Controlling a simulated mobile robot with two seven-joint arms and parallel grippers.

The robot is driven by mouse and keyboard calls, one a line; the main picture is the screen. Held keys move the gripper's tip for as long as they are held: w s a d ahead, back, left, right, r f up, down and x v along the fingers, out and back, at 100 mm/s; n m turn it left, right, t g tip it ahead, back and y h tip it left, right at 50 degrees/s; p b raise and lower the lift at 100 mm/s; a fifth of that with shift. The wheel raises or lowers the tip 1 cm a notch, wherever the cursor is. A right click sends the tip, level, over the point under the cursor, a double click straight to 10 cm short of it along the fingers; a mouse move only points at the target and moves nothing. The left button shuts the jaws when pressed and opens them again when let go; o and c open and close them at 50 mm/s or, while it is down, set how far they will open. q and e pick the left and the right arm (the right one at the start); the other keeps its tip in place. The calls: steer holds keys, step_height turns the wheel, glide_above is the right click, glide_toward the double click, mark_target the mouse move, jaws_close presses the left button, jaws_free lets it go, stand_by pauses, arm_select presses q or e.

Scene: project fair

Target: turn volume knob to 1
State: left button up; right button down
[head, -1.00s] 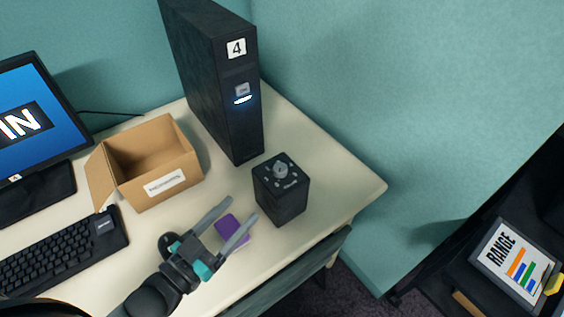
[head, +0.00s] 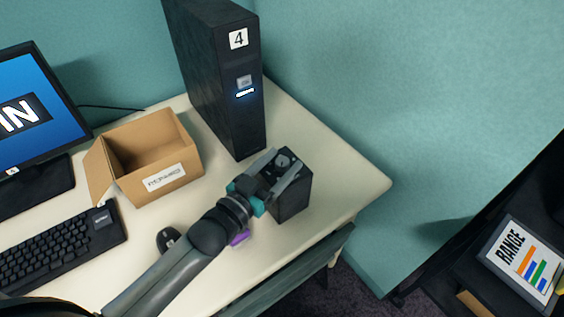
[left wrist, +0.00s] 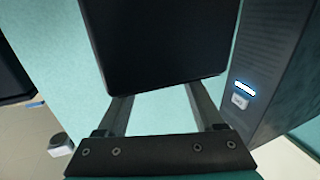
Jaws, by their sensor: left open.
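The black speaker (head: 292,201) stands upright near the right end of the desk. Its volume knob (head: 284,159) is on the top face, and the number marks around it are mostly hidden by my gripper. My left gripper (head: 287,164) is open, its two fingers reaching over the speaker's top, one on each side of the knob. I cannot tell whether they touch it. In the left wrist view, a dark face of the speaker (left wrist: 150,45) fills the space between the fingers and the knob does not show. My right gripper is not in view.
A black tower (head: 215,80) marked 4 stands close behind the speaker. An open cardboard box (head: 160,185), a mouse (head: 167,239), a keyboard (head: 50,255) and a monitor (head: 35,110) are to the left. A purple item (head: 239,239) is partly under my arm. The desk's right corner is clear.

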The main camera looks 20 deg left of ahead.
arm_select(q)
steer(key=shift+w+d, duration=0.2)
steer(key=shift+w, duration=0.15)
jaws_close()
stand_by(0.4)
